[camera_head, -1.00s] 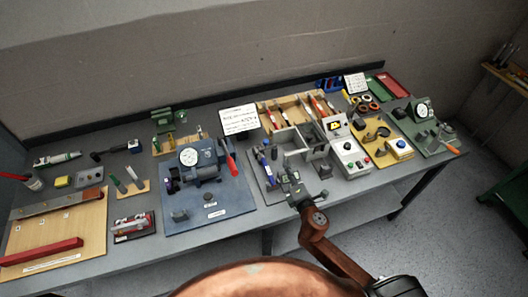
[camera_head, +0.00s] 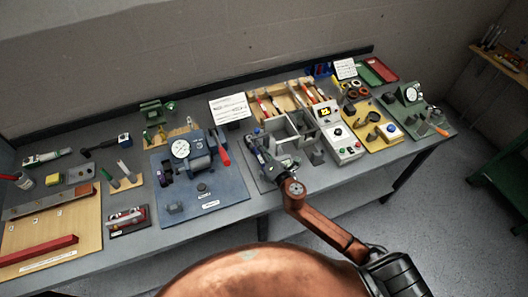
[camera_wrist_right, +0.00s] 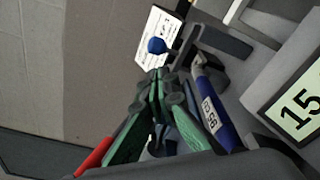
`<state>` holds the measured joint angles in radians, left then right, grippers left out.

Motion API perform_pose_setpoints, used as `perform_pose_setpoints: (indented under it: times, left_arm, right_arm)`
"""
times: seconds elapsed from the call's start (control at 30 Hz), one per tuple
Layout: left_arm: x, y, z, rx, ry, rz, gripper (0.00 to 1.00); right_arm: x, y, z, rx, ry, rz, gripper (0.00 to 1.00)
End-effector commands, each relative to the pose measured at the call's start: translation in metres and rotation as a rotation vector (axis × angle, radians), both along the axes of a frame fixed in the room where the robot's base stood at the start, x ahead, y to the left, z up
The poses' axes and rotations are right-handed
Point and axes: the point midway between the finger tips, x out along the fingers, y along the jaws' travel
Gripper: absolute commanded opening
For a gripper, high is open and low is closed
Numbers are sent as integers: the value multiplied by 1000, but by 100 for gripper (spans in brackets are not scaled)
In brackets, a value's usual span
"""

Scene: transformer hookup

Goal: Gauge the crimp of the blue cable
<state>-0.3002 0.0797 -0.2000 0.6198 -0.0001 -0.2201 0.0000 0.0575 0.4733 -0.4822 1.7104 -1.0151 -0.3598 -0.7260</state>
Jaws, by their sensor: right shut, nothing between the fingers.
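My right gripper (camera_head: 260,142) reaches over the left part of the grey station (camera_head: 277,174) in the head view. In the right wrist view its green fingers (camera_wrist_right: 158,82) meet at the tips, shut and empty. A blue sleeve with the label "95" (camera_wrist_right: 213,108), apparently the blue cable's end, lies just right of the fingers, seemingly apart from them. A lever with a blue ball knob (camera_wrist_right: 157,45) stands beyond the fingertips. The crimp itself is not clear; in the head view my gripper hides part of this area. My left gripper is not in view.
A white sign (camera_head: 229,109) stands behind. A panel reading "15" (camera_wrist_right: 297,112) is close on the right in the wrist view.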

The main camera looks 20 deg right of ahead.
Motion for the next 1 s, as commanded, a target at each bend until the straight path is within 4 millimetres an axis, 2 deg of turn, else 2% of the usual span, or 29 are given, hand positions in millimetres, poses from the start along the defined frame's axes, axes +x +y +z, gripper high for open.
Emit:
perform_pose_setpoints:
  times: [0.1, 0.3, 1.0]
  left_arm:
    - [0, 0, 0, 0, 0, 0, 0]
    - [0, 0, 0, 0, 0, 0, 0]
    - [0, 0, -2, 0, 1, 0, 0]
  right_arm:
    - [19, 3, -1, 1, 0, -1, 0]
    - [36, 5, -4, 0, 1, -1, 0]
    - [39, 4, -1, 52, 2, -2, 0]
